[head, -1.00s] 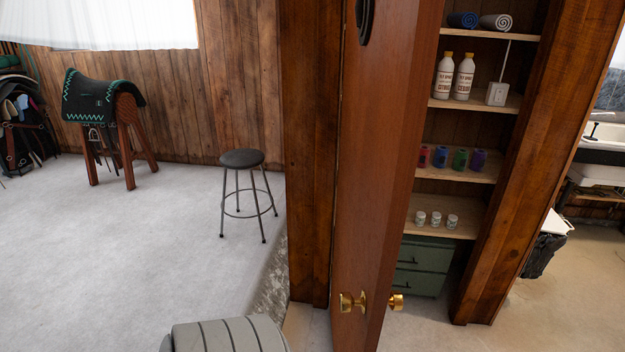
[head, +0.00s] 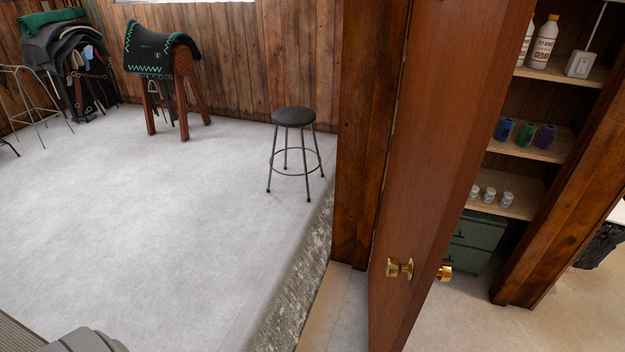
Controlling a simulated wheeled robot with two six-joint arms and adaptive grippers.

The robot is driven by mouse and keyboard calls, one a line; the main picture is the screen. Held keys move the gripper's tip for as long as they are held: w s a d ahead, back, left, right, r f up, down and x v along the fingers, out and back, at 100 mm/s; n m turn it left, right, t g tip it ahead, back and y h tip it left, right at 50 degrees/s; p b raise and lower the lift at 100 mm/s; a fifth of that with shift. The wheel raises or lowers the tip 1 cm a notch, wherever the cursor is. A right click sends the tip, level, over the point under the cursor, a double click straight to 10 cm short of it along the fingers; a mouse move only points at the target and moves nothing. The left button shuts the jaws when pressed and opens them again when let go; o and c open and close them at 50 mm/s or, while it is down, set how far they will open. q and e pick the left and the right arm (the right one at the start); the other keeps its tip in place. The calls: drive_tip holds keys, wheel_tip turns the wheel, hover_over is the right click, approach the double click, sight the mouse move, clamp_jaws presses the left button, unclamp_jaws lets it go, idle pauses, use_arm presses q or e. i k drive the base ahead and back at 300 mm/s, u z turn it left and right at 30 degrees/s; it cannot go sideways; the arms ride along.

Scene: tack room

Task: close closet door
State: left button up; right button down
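The closet door (head: 450,150) is a reddish-brown wooden panel standing open, seen nearly edge-on in the head view. It has a brass knob (head: 400,268) on its left face and another brass knob (head: 444,273) on the far side. The closet (head: 535,190) opens behind it to the right, with shelves holding white bottles, coloured rolls and small jars above a green drawer unit (head: 474,243). The door hides part of the shelves. Neither of my grippers is in the view.
A round black stool (head: 293,118) and a saddle stand (head: 163,70) with a dark pad stand on the pale floor at left. The floor there is largely clear. A wooden post (head: 365,130) is left of the door. A step edge (head: 300,275) runs beside it.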

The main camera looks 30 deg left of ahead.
sight(462, 56)
drive_tip(key=u, duration=0.45)
drive_tip(key=i, duration=1)
